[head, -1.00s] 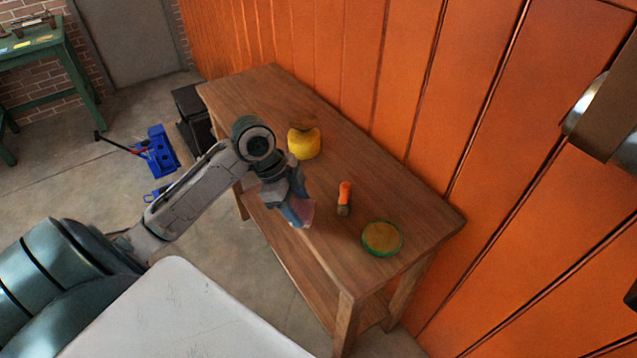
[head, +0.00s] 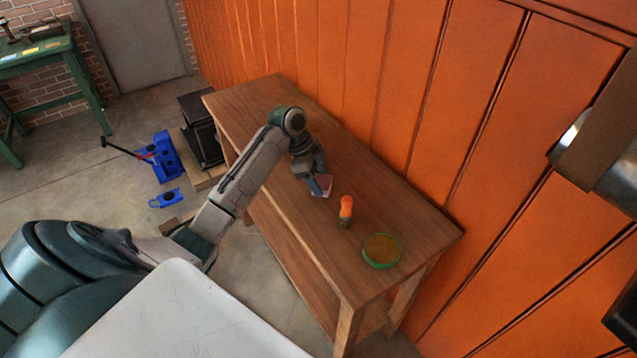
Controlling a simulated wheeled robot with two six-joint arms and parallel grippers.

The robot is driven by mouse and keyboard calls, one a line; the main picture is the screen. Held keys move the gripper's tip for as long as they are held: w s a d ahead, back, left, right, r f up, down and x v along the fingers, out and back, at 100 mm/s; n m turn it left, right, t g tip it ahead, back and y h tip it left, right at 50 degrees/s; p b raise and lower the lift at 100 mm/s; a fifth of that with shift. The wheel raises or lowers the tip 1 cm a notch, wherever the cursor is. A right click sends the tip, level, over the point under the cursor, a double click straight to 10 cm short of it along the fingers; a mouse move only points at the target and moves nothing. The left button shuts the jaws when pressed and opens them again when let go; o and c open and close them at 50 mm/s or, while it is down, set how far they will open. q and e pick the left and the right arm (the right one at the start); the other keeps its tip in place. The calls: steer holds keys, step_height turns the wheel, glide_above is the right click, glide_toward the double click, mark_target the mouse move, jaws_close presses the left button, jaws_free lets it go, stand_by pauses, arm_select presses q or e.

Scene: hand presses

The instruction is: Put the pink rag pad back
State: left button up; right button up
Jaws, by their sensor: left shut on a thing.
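My left gripper (head: 320,188) is over the middle of the wooden table (head: 245,93), fingers pointing down. It is shut on the pink rag pad (head: 325,181), of which only a small part shows between and beside the blue-grey fingers. I cannot tell whether the pad touches the table top. The gripper is just left of and behind an orange-handled thing (head: 346,207) that stands on the table. My right gripper is not clearly in view.
A round green-rimmed dish (head: 382,251) with a brown-orange inside sits at the table's near right end. The orange panelled wall (head: 480,100) runs along the back edge. A blue press part (head: 167,199) lies on the floor at left. The table's far left end is clear.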

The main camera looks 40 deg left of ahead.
arm_select(q)
step_height(320, 180, down, 2)
steer(key=shift+s+f+p, duration=0.1)
steer(key=shift+p, duration=0.4)
steer(key=shift+f, duration=0.2)
steer(key=shift+f, duration=0.1)
steer(key=o, duration=0.9)
steer(key=b+v, duration=0.3)
steer(key=v, duration=0.9)
steer(key=shift+b, duration=0.3)
